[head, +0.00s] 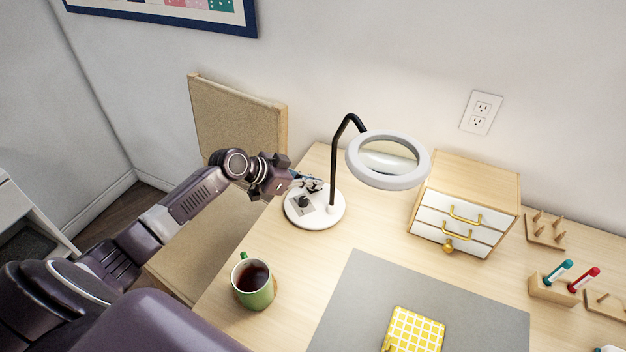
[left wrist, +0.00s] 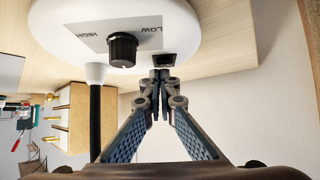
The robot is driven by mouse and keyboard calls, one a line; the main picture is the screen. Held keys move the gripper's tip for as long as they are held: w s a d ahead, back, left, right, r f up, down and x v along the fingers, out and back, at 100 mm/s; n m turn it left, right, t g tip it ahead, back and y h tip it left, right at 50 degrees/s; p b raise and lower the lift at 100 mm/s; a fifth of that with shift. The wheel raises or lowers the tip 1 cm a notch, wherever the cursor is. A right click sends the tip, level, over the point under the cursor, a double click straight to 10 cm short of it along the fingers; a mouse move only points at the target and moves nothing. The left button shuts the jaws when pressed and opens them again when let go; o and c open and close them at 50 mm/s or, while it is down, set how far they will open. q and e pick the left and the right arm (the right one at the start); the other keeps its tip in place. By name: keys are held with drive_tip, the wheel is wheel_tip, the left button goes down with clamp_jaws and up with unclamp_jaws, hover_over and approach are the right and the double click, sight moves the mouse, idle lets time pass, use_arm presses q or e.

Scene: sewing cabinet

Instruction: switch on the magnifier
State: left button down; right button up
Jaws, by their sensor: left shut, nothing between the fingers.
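The magnifier has a pale ring head (head: 388,160) with a lens, a black bent neck and a round white base (head: 328,216) on the desk. The base also fills the top of the left wrist view (left wrist: 185,22). On it are a black knob (left wrist: 122,49) on a grey plate marked HIGH and LOW, and a small dark rectangular switch (left wrist: 164,60). My left gripper (head: 316,184) is shut and empty over the base. In the left wrist view its fingertips (left wrist: 162,76) are right by the switch; contact cannot be told. I cannot tell whether the ring is lit. My right gripper is not in view.
A green mug (head: 257,291) of dark drink stands near the desk's left edge. A small drawer cabinet (head: 466,205) is right of the magnifier. A grey mat (head: 362,300) with a yellow checked item (head: 413,331) lies in front. A tan panel (head: 238,115) stands behind my arm.

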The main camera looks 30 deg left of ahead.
use_arm(q)
drive_tip(key=shift+w, duration=0.1)
drive_tip(key=shift+w+d+r, duration=0.15)
drive_tip(key=shift+w+d, duration=0.25)
drive_tip(key=shift+w, duration=0.15)
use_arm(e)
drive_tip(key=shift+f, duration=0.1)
use_arm(q)
drive_tip(key=shift+r, duration=0.15)
